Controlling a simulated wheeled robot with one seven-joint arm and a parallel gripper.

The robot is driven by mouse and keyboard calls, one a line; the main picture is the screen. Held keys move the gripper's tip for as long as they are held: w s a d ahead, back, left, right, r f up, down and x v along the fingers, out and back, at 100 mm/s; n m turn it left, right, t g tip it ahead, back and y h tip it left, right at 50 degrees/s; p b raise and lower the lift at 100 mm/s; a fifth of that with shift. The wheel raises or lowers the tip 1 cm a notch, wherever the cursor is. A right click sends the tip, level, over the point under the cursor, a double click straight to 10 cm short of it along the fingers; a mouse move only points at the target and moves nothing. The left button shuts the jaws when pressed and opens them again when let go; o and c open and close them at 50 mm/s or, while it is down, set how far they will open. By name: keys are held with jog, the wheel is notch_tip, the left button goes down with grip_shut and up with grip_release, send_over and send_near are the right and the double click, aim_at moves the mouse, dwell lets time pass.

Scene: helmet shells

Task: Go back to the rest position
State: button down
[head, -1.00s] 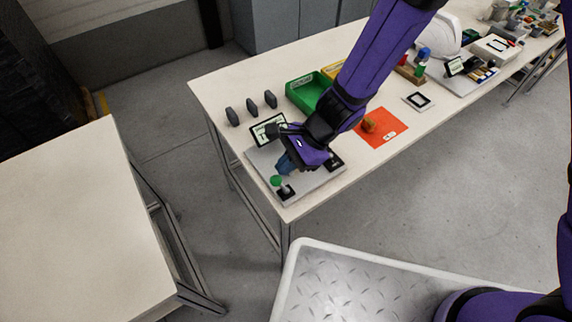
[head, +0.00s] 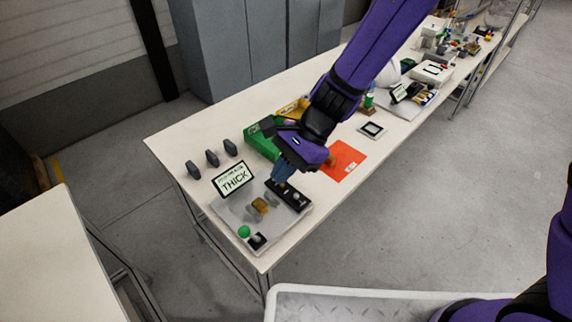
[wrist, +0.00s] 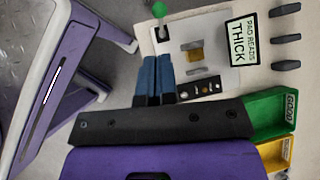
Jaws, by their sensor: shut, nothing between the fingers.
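My gripper (head: 281,180) is shut and empty, its blue fingers together. It hangs over the right part of the grey test plate (head: 232,208), near a black strip with knobs (head: 290,194). In the wrist view the shut fingers (wrist: 153,78) point toward the plate. A small brown-gold pad (head: 260,205) lies on the plate, apart from the fingers; it also shows in the wrist view (wrist: 196,55). A sign (head: 233,179) behind it reads "THICK". A green knob (head: 244,231) stands at the plate's front corner.
Three dark pads (head: 212,158) stand at the table's left. A green bin (head: 262,143) and a yellow bin (head: 294,108) sit behind my arm. An orange mat (head: 346,166) lies to the right. A second table (head: 50,250) stands at the left.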

jog(key=shift+v, duration=0.75)
jog(key=d+r+n+t+h, duration=0.2)
jog(key=d+r+n+t, duration=0.3)
jog(key=d+r, duration=1.15)
jog(key=s+d+r+n+t+h, duration=0.2)
jog(key=s+d+r, duration=0.2)
jog(key=d, duration=0.4)
jog(key=s+d+r+n+t+h, duration=0.1)
jog(key=s+d+r, duration=0.3)
jog(key=d, duration=0.5)
jog(key=shift+s+d+n+t+h, duration=0.15)
jog(key=shift+s+n+t+h, duration=0.25)
jog(key=shift+s+t+h, duration=0.45)
